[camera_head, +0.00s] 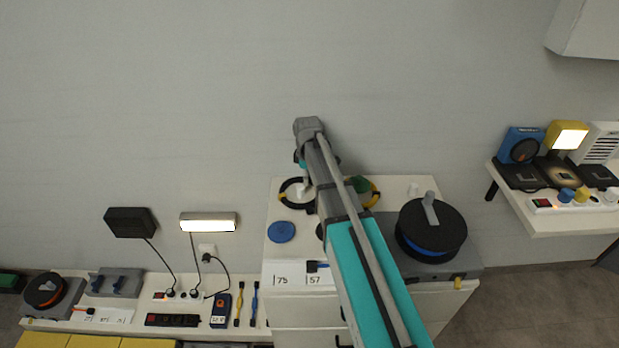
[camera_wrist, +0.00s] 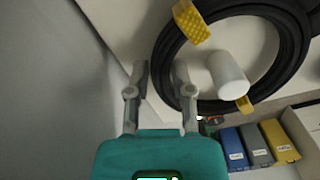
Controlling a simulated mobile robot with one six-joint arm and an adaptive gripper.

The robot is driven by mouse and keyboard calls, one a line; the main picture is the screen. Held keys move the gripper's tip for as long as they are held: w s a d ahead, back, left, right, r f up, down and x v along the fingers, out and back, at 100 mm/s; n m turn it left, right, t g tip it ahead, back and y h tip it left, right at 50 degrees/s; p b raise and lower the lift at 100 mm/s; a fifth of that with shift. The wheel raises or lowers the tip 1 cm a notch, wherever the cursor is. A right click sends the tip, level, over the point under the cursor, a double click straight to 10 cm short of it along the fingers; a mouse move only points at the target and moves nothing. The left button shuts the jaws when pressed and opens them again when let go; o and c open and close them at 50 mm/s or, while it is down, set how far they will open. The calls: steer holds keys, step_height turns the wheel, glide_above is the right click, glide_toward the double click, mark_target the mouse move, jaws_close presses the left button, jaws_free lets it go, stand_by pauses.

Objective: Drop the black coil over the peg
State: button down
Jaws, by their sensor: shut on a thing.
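The black coil (camera_wrist: 290,62) with yellow ties (camera_wrist: 190,22) fills the upper right of the wrist view. My gripper (camera_wrist: 161,68) is shut on its left strand, one finger on each side. The white peg (camera_wrist: 228,74) shows inside the coil's opening in that view, nearer its lower side. I cannot tell whether the peg's top is above or below the coil. In the head view, the black coil (camera_head: 284,198) is on or just above the white cabinet top, left of my arm, which covers part of the scene.
A blue disc (camera_head: 281,232) lies on the cabinet top in front of the coil. A large black reel (camera_head: 432,222) stands at the right, and a yellow-and-black ring (camera_head: 375,194) shows behind my arm. Blue, grey and yellow boxes (camera_wrist: 257,145) show low in the wrist view. The wall is close behind.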

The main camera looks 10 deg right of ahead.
steer(key=shift+f, duration=0.2)
steer(key=shift+c, duration=2.1)
jaws_free()
